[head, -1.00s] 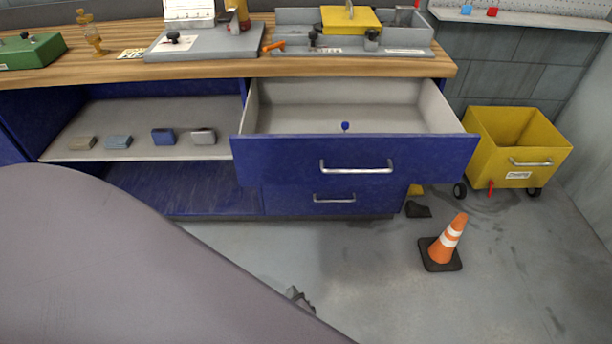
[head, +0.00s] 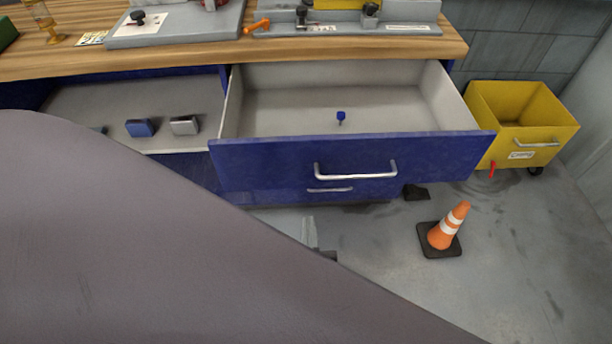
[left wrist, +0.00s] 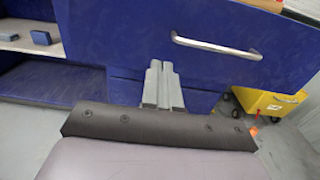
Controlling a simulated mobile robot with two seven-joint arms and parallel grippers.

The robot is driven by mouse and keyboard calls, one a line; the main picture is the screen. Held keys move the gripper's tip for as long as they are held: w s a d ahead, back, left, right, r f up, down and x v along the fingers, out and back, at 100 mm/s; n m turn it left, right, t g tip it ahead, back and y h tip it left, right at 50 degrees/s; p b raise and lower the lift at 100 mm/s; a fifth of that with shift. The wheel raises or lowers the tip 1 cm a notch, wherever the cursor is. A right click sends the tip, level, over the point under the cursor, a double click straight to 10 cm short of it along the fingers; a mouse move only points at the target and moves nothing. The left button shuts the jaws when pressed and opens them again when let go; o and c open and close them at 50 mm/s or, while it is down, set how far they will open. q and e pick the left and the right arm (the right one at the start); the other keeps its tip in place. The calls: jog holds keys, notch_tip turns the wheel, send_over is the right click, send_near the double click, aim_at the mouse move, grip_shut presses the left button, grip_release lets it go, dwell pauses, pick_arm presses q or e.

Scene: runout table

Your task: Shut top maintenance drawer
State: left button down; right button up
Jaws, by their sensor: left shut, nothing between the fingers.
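The top drawer (head: 260,165) has a blue front with a silver bar handle (head: 355,172) and stands pulled out under the wooden worktop. Its grey inside holds one small blue knob-like item (head: 341,117). In the left wrist view the drawer front (left wrist: 140,35) and its handle (left wrist: 215,46) fill the upper part. My left gripper (left wrist: 161,66) is shut and empty, its fingertips low in front of the drawer front, left of the handle. Whether it touches the front cannot be told. In the head view the left gripper (head: 309,230) shows partly behind my arm. My right gripper is not in view.
A lower drawer handle (head: 330,189) shows below. An orange cone (head: 448,228) and a yellow wheeled bin (head: 520,125) stand on the floor at right. An open shelf (head: 80,100) with small blocks lies left of the drawer.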

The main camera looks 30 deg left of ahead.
aim_at(304, 166)
pick_arm(q)
jog(key=x, duration=1.3)
jog(key=shift+w+a, duration=0.15)
jog(key=shift+a, duration=0.1)
jog(key=shift+w, duration=0.1)
